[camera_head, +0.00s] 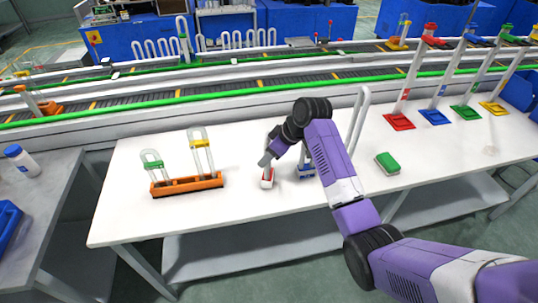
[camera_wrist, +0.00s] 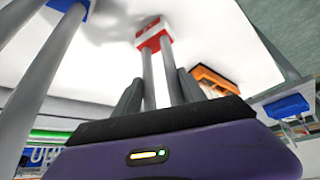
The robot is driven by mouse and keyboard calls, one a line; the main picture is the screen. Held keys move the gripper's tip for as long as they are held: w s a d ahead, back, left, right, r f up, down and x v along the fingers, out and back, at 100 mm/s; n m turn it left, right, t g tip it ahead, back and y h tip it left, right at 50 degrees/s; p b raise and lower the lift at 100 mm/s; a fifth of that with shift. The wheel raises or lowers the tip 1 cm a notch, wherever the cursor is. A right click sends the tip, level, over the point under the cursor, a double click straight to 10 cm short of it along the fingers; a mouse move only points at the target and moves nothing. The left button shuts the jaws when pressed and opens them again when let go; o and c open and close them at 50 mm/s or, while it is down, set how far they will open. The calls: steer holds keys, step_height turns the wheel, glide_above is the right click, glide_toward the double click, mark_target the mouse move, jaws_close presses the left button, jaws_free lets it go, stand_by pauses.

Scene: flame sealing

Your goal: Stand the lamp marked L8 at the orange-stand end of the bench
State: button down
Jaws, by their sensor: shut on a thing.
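My gripper (camera_head: 269,157) is shut on a lamp with a red-and-white base (camera_head: 267,180). In the wrist view the lamp's two pale tubes run between my fingers (camera_wrist: 158,85) down to its red-and-white base (camera_wrist: 154,34). The base is at or just above the white bench; I cannot tell if it touches. No L8 mark is readable. The orange stand (camera_head: 188,188) is left of my gripper, near the bench's left end, and holds two U-shaped tubes, one with a green collar and one with a yellow collar. It also shows in the wrist view (camera_wrist: 213,77).
A blue-based lamp (camera_head: 306,173) stands close right of my gripper, partly hidden by my arm. A green-and-white block (camera_head: 387,162) lies farther right. Red (camera_head: 399,122), blue, green and yellow stands line the far right. Bench between the orange stand and my gripper is clear.

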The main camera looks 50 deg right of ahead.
steer(key=c, duration=0.6)
jaws_free()
steer(key=shift+f, duration=0.1)
steer(key=shift+c, duration=0.2)
steer(key=v, duration=1.2)
steer(key=shift+b, duration=0.45)
steer(key=shift+d, duration=0.1)
